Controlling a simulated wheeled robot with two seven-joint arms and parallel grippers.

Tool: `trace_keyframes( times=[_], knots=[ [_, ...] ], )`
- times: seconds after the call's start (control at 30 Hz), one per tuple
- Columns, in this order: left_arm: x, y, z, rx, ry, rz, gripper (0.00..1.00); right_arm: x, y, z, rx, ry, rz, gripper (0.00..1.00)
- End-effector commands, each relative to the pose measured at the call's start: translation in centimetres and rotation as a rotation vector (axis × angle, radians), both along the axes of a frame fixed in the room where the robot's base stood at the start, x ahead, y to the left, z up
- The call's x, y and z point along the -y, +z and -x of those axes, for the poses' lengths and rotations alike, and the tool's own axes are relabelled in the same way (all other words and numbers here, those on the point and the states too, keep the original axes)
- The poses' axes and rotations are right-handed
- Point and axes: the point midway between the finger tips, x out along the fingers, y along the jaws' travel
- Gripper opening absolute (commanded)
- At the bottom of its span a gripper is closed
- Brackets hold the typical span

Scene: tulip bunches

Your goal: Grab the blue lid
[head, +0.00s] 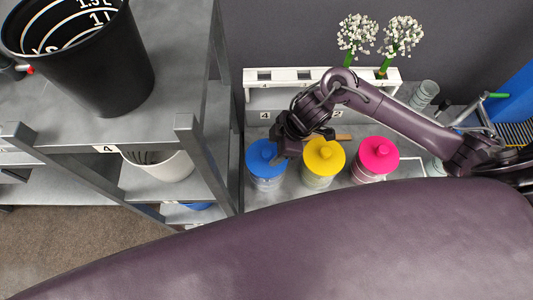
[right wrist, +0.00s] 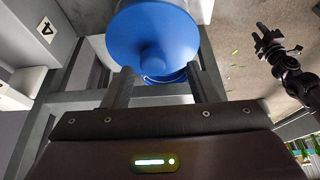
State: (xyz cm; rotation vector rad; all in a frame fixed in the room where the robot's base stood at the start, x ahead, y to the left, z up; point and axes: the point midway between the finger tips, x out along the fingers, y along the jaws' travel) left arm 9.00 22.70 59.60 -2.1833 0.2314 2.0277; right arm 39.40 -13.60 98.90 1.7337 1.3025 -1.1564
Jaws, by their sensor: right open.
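The blue lid (head: 264,157) sits on a clear jar (head: 267,183) at the left end of a row of three lidded jars. My right gripper (head: 278,157) is just right of the blue lid's knob in the head view, partly over the lid. In the right wrist view, the blue lid (right wrist: 152,35) lies ahead of the two spread, empty fingers (right wrist: 160,85). Whether a fingertip touches it, I cannot tell. What looks like my left gripper (right wrist: 268,42) shows small at the upper right there; its jaws are unclear.
A yellow-lidded jar (head: 323,157) stands close right of the blue one, and a pink-lidded jar (head: 378,157) farther right. A white rack (head: 290,78) with white flowers (head: 358,35) is behind. A grey shelf (head: 185,125) with a black bucket (head: 105,60) stands left.

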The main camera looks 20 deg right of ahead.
Motion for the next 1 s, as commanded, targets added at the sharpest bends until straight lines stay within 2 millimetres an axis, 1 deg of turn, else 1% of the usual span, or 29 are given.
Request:
trace_keyframes(
  times=[0.07,0.17,0.23,0.4,0.47,0.57,0.67,0.8,0.93,0.97,1.0],
  knots=[
    [0.0,0.8,0.7,-0.009,-0.001,-0.001,0.36,-0.7,-0.6,-0.3,-0.004,-0.001,-0.002,0.53],
    [-0.1,1.4,0.6,-0.008,0.000,-0.001,0.36,-1.4,-1.8,-0.8,-0.003,-0.001,-0.001,0.53],
    [0.0,1.4,-0.1,0.001,0.000,-0.001,0.36,-1.7,-2.9,-0.9,-0.003,-0.001,-0.001,0.53],
    [-0.1,1.7,-2.7,0.039,0.002,0.001,0.36,-2.0,-3.9,-1.0,0.000,0.000,0.000,0.53],
    [-0.1,1.7,-3.1,0.046,0.003,0.000,0.36,-2.0,-3.9,-1.1,0.001,0.000,0.000,0.53],
    [-0.3,1.7,-3.0,0.045,0.005,-0.002,0.36,-2.0,-3.9,-1.1,0.001,0.001,0.000,0.53],
    [-0.5,1.6,-2.4,0.035,0.005,-0.004,0.36,-2.0,-3.9,-1.1,0.001,0.001,0.000,0.43],
    [-0.6,1.5,-1.5,0.022,0.005,-0.006,0.36,-2.0,-3.9,-1.1,0.001,0.001,0.000,0.24],
    [-0.6,1.5,-1.2,0.018,0.005,-0.006,0.36,-2.0,-3.9,-1.1,0.002,0.000,0.001,0.07],
    [-0.6,1.5,-1.2,0.018,0.005,-0.006,0.36,-2.0,-3.9,-1.1,0.002,0.000,0.000,0.05],
    [-0.6,1.5,-1.2,0.018,0.005,-0.006,0.36,-2.0,-3.9,-1.1,0.002,0.000,0.000,0.05]
  ],
)
